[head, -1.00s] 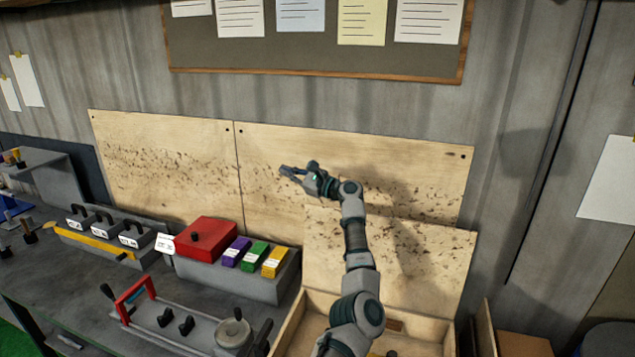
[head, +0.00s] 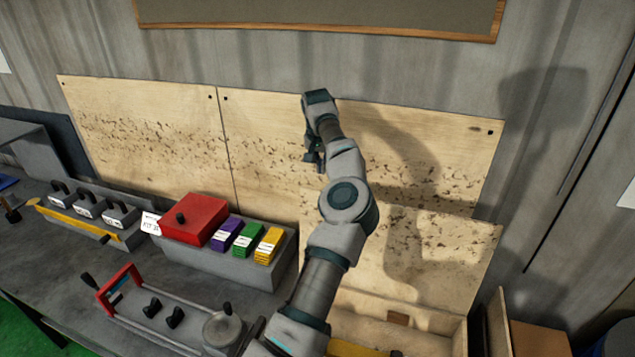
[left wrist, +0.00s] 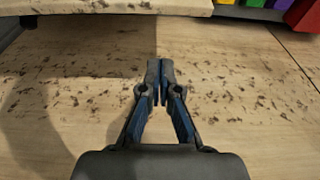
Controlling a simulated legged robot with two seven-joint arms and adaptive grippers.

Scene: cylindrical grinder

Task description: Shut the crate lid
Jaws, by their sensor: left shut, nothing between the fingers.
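The wooden crate (head: 430,318) stands at the lower right in the head view. Its lid (head: 445,245) is open, raised at the back and tilted toward the wall boards. My left arm crosses in front of the crate's left side and part of the lid. My left gripper (left wrist: 160,82) is shut and empty in the left wrist view, in front of a speckled wooden board. A pale wooden edge, seemingly the lid's, runs along the top of that view (left wrist: 100,6). In the head view the gripper's fingers are mostly hidden behind the wrist. My right gripper is out of view.
Speckled wooden boards (head: 145,135) stand along the wall. A brown box (head: 538,338) stands right.

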